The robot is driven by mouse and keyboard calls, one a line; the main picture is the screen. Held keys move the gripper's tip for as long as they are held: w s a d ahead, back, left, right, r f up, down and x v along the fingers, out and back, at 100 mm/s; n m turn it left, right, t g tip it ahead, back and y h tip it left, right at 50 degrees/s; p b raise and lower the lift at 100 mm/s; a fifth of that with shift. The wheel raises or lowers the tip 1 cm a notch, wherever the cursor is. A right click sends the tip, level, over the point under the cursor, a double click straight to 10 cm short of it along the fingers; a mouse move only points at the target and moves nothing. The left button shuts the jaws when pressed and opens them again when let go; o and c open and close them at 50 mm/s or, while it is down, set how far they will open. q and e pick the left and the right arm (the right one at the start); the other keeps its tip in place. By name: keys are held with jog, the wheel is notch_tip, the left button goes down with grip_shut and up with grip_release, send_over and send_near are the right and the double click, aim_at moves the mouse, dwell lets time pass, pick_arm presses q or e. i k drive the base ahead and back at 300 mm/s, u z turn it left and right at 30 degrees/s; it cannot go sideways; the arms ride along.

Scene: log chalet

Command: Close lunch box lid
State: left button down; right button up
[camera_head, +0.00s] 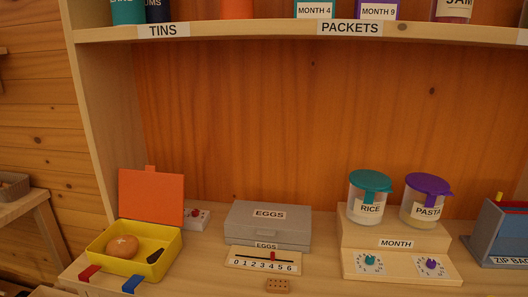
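The yellow lunch box (165,262) sits on the wooden counter at the lower left. Its orange lid (151,197) stands upright, hinged open at the back edge. A round brown bun-like item (122,246) and a small dark item (155,256) lie inside. A red latch (89,273) and a blue latch (132,284) are at the front of the box. Neither of my grippers shows in the head view.
A grey EGGS box (267,229) stands right of the lunch box, with a number slider (263,262) before it. A small dial box (197,218) is behind. RICE (366,208) and PASTA (424,211) jars stand on a MONTH stand (395,243). A shelf (250,32) runs above.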

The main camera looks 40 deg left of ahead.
aim_at(147, 195)
jog(key=z, duration=0.75)
jog(key=k, duration=0.95)
jog(key=u, duration=2.5)
jog(key=i, duration=0.1)
jog(key=z, duration=1.3)
